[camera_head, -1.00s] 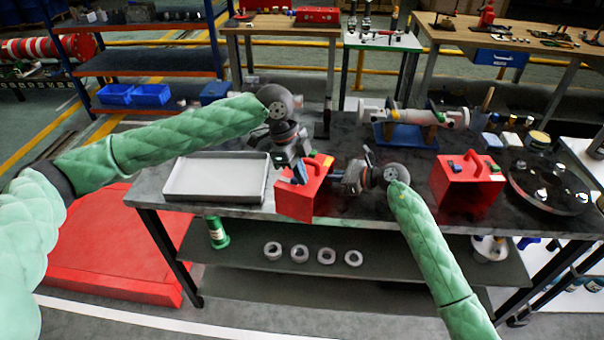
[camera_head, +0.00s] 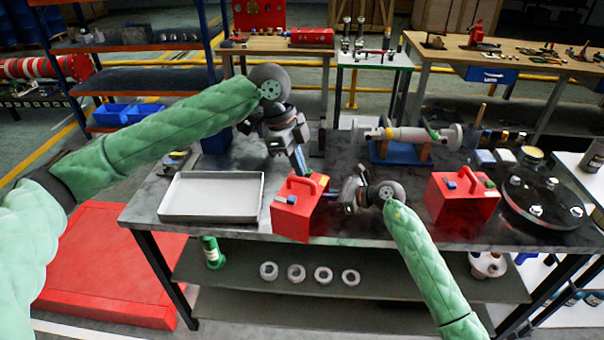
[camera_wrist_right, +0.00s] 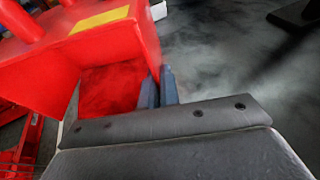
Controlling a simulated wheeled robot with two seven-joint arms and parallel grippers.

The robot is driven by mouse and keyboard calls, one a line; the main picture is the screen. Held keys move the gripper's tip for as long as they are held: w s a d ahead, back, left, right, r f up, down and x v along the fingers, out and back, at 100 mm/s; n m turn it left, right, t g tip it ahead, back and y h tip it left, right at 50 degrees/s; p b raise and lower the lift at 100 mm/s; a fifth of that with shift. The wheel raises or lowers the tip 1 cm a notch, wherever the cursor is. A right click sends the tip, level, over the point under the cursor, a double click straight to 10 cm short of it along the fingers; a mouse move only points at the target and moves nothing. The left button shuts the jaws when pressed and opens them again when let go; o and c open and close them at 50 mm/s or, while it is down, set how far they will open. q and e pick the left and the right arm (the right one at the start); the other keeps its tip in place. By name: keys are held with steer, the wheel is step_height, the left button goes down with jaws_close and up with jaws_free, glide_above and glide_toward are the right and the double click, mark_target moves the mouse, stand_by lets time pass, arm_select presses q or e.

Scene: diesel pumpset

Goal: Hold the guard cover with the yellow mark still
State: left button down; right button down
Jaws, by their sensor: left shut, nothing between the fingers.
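The guard cover with the yellow mark (camera_head: 291,217) is a red box with a top handle, standing upright on the table near its front edge. A blue patch and a small yellow mark show on its top. In the right wrist view the cover (camera_wrist_right: 55,50) fills the upper left, with its yellow strip near the top. My right gripper (camera_wrist_right: 158,88) is at the cover's side edge, its two blue fingers close together with the thin red wall between them. My left gripper (camera_head: 301,162) is shut and empty, pointing down just above and behind the cover's handle, apart from it.
A second red box with a handle (camera_head: 462,202) stands to the right. A pale tray (camera_head: 212,217) lies at the left. A shaft on a blue stand (camera_head: 400,152) is behind. A round dark plate (camera_head: 545,205) is at the right. Several rings lie on the lower shelf (camera_head: 400,285).

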stand_by(0.3)
steer(key=c, duration=1.6)
jaws_free()
steer(key=shift+o, duration=0.2)
